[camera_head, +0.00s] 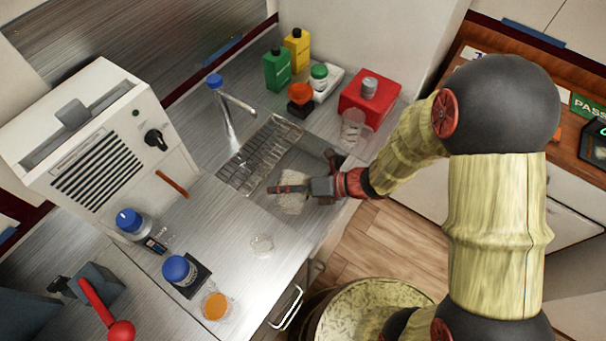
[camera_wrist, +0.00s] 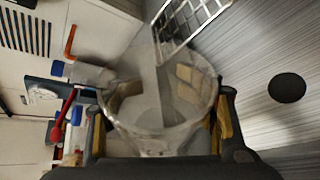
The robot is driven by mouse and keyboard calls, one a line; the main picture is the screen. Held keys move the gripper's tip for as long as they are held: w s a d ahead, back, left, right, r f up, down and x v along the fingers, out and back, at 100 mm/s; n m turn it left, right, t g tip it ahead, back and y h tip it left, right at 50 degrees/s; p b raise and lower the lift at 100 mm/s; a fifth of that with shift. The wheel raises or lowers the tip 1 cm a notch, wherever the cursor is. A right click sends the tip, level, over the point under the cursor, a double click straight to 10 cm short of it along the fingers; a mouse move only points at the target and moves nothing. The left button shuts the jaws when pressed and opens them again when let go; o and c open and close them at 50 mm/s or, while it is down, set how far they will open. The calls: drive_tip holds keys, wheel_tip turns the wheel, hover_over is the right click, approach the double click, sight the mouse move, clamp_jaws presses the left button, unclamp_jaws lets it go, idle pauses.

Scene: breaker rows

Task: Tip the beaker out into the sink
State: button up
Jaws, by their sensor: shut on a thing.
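My gripper (camera_head: 290,189) is shut on a clear glass beaker (camera_head: 293,203) and holds it over the sink (camera_head: 318,160). In the wrist view the beaker (camera_wrist: 160,112) stands between the two fingers (camera_wrist: 163,125), which press its sides. The metal shows through its glass; I cannot tell how much it contains or how far it is tilted. In the head view the gripper hides part of it. The wrist view shows the sink's brushed floor (camera_wrist: 262,45) with a dark round drain (camera_wrist: 288,88) at the right.
A wire rack (camera_head: 258,153) covers the left of the sink, below a blue-topped tap (camera_head: 228,110). A clear beaker (camera_head: 354,127) and red box (camera_head: 369,96) stand at right.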

sight(277, 200)
drive_tip(key=shift+w+r+n+t+b, duration=0.1)
drive_tip(key=shift+r+n+t+b, duration=0.25)
drive_tip(key=shift+n+t+b, duration=0.2)
drive_tip(key=shift+r+n+t+h+b, duration=0.15)
drive_tip(key=shift+n+t+h+b, duration=0.15)
drive_tip(key=shift+n+h, duration=0.15)
drive_tip(key=shift+s+r+n+b, duration=0.2)
drive_tip(key=shift+s+n+b, duration=0.1)
drive_tip(key=shift+b, duration=0.15)
drive_tip(key=shift+s+a+t+b, duration=0.15)
drive_tip(key=shift+s+t+b, duration=0.2)
drive_tip(key=shift+b, duration=0.2)
drive_tip(key=b, duration=0.1)
drive_tip(key=n+t+b, duration=0.1)
drive_tip(key=b, duration=0.1)
drive_tip(key=shift+s+a+f+n, duration=0.1)
drive_tip(key=shift+s+f+n, duration=0.2)
drive_tip(key=shift+s+f, duration=0.05)
drive_tip(key=n+t+b, duration=0.1)
drive_tip(key=b, duration=0.2)
drive_tip(key=shift+s+a+r+h, duration=0.1)
drive_tip(key=shift+s+r+h, duration=0.15)
drive_tip(key=shift+s+r, duration=0.15)
drive_tip(key=shift+s+f+n+t+b, duration=0.15)
drive_tip(key=shift+n+t+b, duration=0.15)
drive_tip(key=shift+b, duration=0.9)
drive_tip(key=shift+s+a+n+t, duration=0.1)
drive_tip(key=shift+s+n+t, duration=0.1)
drive_tip(key=shift+n+t, duration=0.1)
